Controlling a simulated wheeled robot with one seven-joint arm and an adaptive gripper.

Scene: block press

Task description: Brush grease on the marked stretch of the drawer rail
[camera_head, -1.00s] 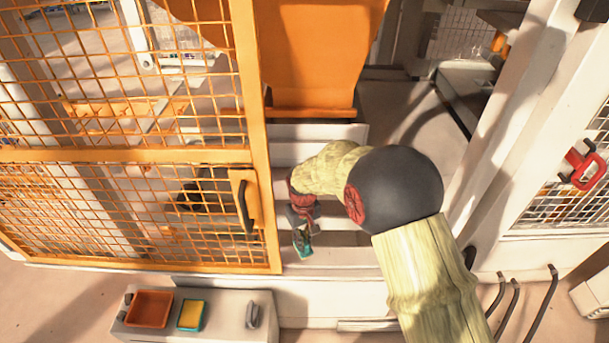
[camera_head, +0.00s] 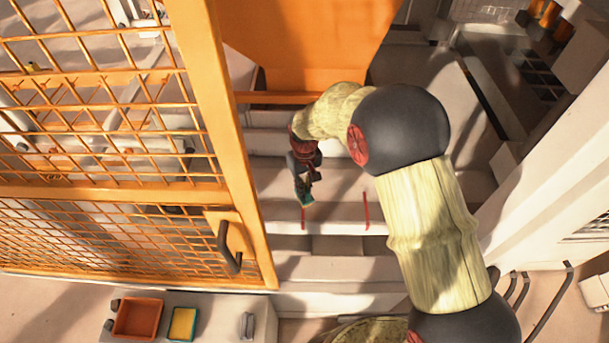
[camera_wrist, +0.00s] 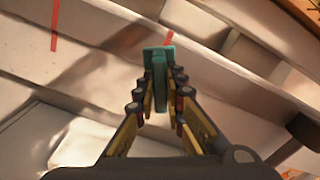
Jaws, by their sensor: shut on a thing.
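My gripper (camera_head: 303,182) is shut on a small teal-green brush (camera_head: 306,198). In the wrist view the brush (camera_wrist: 159,75) stands between the two fingers (camera_wrist: 158,105). The drawer rail (camera_head: 336,226) is a pale bar across the press opening, with two red marks on it. The left mark (camera_head: 303,219) is just below the brush in the head view; the right mark (camera_head: 366,211) is farther along, clear of the gripper. A red mark also shows at the upper left of the wrist view (camera_wrist: 55,26). I cannot tell whether the brush touches the rail.
An orange mesh door (camera_head: 240,150) stands left of the opening, its dark handle (camera_head: 229,248) near the gripper's side. An orange panel (camera_head: 305,45) hangs behind. A red-brown tray (camera_head: 137,318) and a yellow pad with a teal edge (camera_head: 182,323) are at the lower left.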

